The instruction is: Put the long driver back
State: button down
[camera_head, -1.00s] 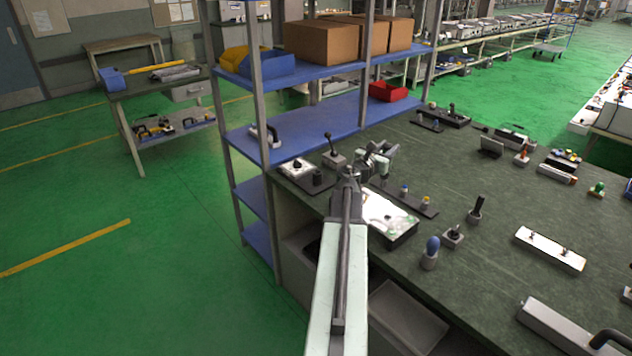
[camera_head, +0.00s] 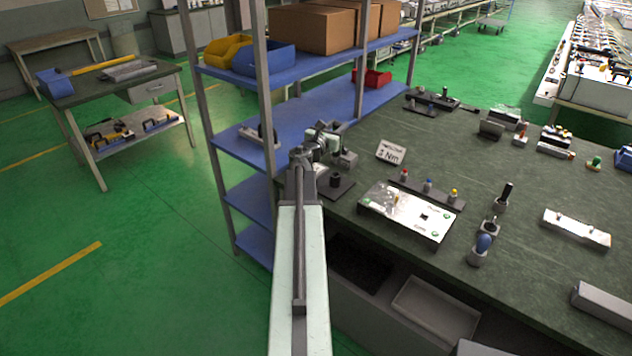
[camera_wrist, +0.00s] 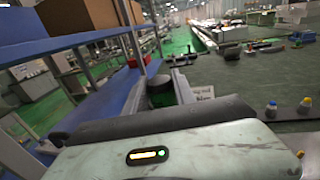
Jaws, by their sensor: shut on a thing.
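My gripper (camera_head: 330,136) is at the bench's left end, close to the blue shelf rack, above or beside a small grey block (camera_head: 347,159). In the wrist view its two fingers (camera_wrist: 160,90) are closed on a dark upright cylinder (camera_wrist: 160,93), which looks like the long driver's handle. The driver's lower part is hidden behind my wrist. I cannot tell whether its tip touches the block. Another black-handled driver (camera_head: 506,194) and a blue-handled one (camera_head: 483,243) stand upright in grey holders on the right.
The rack's middle shelf (camera_head: 290,115) and post are close to my gripper. A "5 Nm" sign (camera_head: 390,152), a white plate fixture (camera_head: 400,212) and a dark pad (camera_head: 328,190) with a black cylinder are nearby. The green bench top (camera_head: 400,180) has free room between items.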

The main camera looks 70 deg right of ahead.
jog(key=shift+w, duration=0.1)
jog(key=shift+d+r+t+p, duration=0.1)
jog(key=shift+r+t+p, duration=0.2)
jog(key=shift+r, duration=0.05)
jog(key=n+t, duration=0.1)
jog(key=r+n+t+p, duration=0.1)
jog(key=t, duration=0.1)
jog(key=shift+r, duration=0.1)
jog(key=shift+d+f, duration=0.1)
jog(key=shift+f, duration=0.1)
notch_tip(320, 180, down, 10)
jog(key=b, duration=1)
jog(key=shift+f, duration=0.15)
jog(key=shift+r, duration=0.25)
jog(key=shift+f, duration=0.2)
jog(key=c, duration=1)
grip_release()
jog(key=shift+r, duration=0.2)
